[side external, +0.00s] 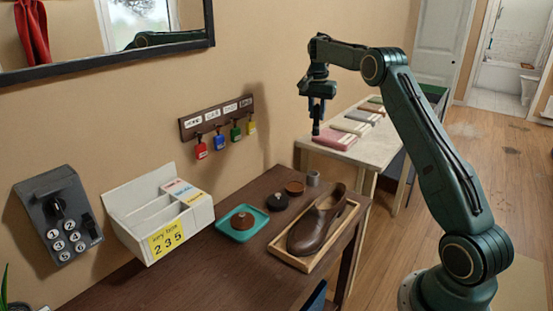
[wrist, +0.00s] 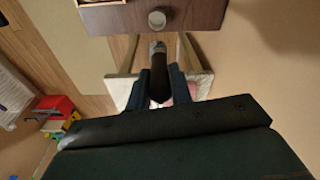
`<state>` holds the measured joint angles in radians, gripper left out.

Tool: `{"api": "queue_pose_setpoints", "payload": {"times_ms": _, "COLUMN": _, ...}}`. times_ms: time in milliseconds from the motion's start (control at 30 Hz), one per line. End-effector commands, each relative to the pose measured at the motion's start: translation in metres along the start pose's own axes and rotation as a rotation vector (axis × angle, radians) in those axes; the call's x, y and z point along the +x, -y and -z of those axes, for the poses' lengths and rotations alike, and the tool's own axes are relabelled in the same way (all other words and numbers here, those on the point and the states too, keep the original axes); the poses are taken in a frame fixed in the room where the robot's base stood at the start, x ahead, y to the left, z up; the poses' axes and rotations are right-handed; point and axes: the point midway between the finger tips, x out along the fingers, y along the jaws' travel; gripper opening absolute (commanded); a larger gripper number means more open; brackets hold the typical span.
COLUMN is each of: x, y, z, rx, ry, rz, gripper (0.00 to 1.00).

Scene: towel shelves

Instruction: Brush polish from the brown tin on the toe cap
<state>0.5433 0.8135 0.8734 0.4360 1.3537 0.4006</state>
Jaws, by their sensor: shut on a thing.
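My gripper (side external: 317,98) is high above the gap between the dark table and the pale towel table. It is shut on a slim dark brush (wrist: 159,72), which points down; its greyish tip shows in the wrist view. A brown leather shoe (side external: 317,222) lies in a shallow wooden tray (side external: 304,264) on the dark table, its toe cap towards the front left. A small round brown tin (side external: 295,187) stands behind the shoe, with a black tin (side external: 277,202) nearer the left. The brush is well apart from both tins and the shoe.
A grey cup (side external: 313,178) stands beside the brown tin; it also shows in the wrist view (wrist: 157,18). A teal dish (side external: 233,233) holds a brown round thing. A white box (side external: 160,216) stands at the left. Folded towels (side external: 335,139) lie on the pale table. Padlocks hang on the wall.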

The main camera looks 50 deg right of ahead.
Motion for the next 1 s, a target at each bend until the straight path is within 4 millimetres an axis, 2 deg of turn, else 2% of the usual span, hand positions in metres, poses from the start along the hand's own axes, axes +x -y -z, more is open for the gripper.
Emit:
{"api": "queue_pose_setpoints", "payload": {"times_ms": 267, "x": 0.030, "y": 0.013, "z": -0.020, "rx": -0.007, "ry": -0.007, "rz": -0.016, "gripper": 0.00}}
{"api": "queue_pose_setpoints", "payload": {"times_ms": 600, "x": 0.084, "y": 0.034, "z": -0.067, "rx": -0.005, "ry": -0.005, "rz": -0.010, "gripper": 0.00}}
{"api": "queue_pose_setpoints", "payload": {"times_ms": 800, "x": 0.100, "y": 0.039, "z": -0.084, "rx": -0.002, "ry": 0.002, "rz": 0.000, "gripper": 0.00}}
{"api": "queue_pose_setpoints", "payload": {"times_ms": 1000, "x": 0.102, "y": 0.040, "z": -0.086, "rx": 0.000, "ry": 0.003, "rz": 0.002, "gripper": 0.00}}
